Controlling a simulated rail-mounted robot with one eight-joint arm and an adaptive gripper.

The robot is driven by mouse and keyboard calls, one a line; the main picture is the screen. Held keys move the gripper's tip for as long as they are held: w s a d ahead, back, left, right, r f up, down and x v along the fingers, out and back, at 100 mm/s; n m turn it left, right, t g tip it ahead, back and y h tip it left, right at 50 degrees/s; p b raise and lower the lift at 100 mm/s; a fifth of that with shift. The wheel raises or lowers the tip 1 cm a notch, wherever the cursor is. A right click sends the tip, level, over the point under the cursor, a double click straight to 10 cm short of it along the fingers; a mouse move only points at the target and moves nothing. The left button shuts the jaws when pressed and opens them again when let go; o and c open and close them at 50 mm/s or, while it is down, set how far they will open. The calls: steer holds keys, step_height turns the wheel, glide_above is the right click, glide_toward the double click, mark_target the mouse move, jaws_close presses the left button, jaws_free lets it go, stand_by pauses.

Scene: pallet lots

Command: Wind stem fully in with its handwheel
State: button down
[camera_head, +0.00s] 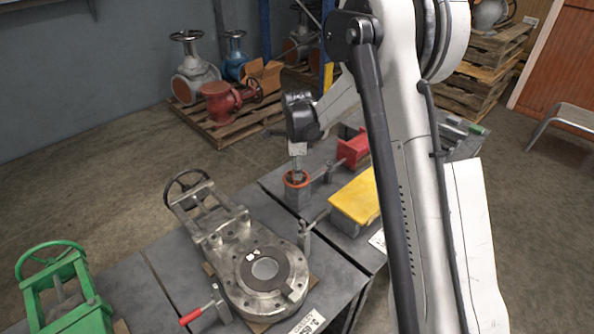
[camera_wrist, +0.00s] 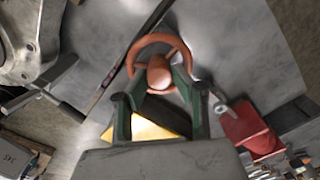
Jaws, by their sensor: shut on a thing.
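The small orange handwheel (camera_head: 297,179) sits on top of a grey body (camera_head: 297,196) on the grey bench. In the wrist view the orange handwheel (camera_wrist: 158,41) shows as a ring with a round orange hub (camera_wrist: 159,72). My gripper (camera_head: 297,167) points down onto the wheel from above. In the wrist view the dark green fingers of my gripper (camera_wrist: 160,78) reach to either side of the hub, across the near rim. They are shut on the handwheel. The stem is hidden beneath the wheel and fingers, so its extension cannot be told.
A grey flanged gate valve (camera_head: 262,286) with a black handwheel lies at left, and a green valve (camera_head: 68,292) further left. A red block (camera_head: 354,150) and yellow block (camera_head: 356,196) stand close right of the wheel. Pallets with valves lie behind; open floor lies between.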

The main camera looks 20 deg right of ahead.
steer(key=n+b, duration=0.1)
steer(key=n, duration=0.3)
steer(key=shift+n+b, duration=0.3)
steer(key=n+b, duration=0.1)
steer(key=n, duration=0.4)
steer(key=shift+w, duration=0.15)
steer(key=n+b, duration=0.1)
steer(key=n, duration=0.4)
steer(key=shift+a+n, duration=0.1)
steer(key=shift+n, duration=0.3)
steer(key=n+b, duration=0.1)
steer(key=n, duration=0.9)
steer(key=shift+a+n, duration=0.15)
steer(key=shift+n, duration=0.25)
steer(key=n, duration=0.5)
steer(key=shift+n+b, duration=0.3)
steer(key=shift+b, duration=0.1)
steer(key=n, duration=1)
steer(key=shift+n, duration=0.3)
